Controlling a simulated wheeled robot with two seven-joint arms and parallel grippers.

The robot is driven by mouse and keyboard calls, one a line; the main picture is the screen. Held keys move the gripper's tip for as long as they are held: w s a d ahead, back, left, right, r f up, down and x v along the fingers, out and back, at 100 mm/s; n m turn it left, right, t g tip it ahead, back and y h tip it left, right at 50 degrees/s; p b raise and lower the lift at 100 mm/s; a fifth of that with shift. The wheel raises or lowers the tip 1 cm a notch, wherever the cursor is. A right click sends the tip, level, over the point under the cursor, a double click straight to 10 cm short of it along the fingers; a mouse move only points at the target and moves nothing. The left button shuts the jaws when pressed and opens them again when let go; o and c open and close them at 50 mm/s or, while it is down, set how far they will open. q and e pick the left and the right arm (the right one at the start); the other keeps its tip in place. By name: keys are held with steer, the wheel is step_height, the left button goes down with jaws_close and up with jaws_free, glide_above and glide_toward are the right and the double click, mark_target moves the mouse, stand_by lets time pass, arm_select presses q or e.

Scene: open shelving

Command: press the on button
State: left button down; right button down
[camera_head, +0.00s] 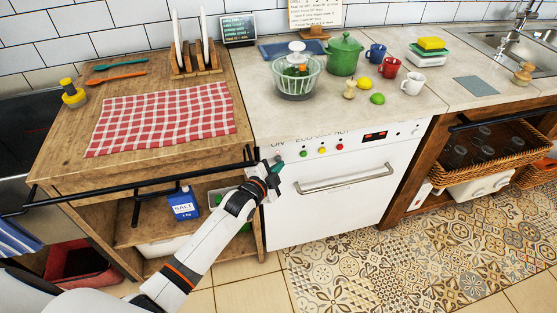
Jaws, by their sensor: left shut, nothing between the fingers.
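The white appliance (335,195) under the counter has a front panel with small printed labels, an "ON" label among them at its left end. Coloured buttons (321,150) sit in a row below the labels. My left gripper (276,167) is shut and empty, at the left end of this panel, just below the "ON" label. It covers part of the panel there, and I cannot tell whether its tips touch the on button. A red-lit display (375,135) is further right on the panel. My right gripper is not in view.
A door handle (345,180) sticks out below the panel. A black rail (150,183) runs along the wooden counter's front at left. A salad spinner (297,78), a green pot (344,55) and mugs (412,84) stand on the counter above. The tiled floor at right is clear.

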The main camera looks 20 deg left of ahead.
arm_select(q)
steer(key=shift+w+a, duration=0.25)
steer(key=shift+w, duration=0.15)
stand_by(0.6)
steer(key=shift+s+d, duration=0.1)
steer(key=shift+s, duration=0.05)
steer(key=shift+s+d+p, duration=0.4)
steer(key=shift+s+p, duration=0.1)
steer(key=shift+s, duration=0.15)
steer(key=s+d+p, duration=0.1)
steer(key=s, duration=0.1)
steer(key=s+d+p, duration=0.1)
steer(key=s, duration=0.1)
steer(key=shift+d+p, duration=0.35)
steer(key=shift+d, duration=0.05)
stand_by(0.7)
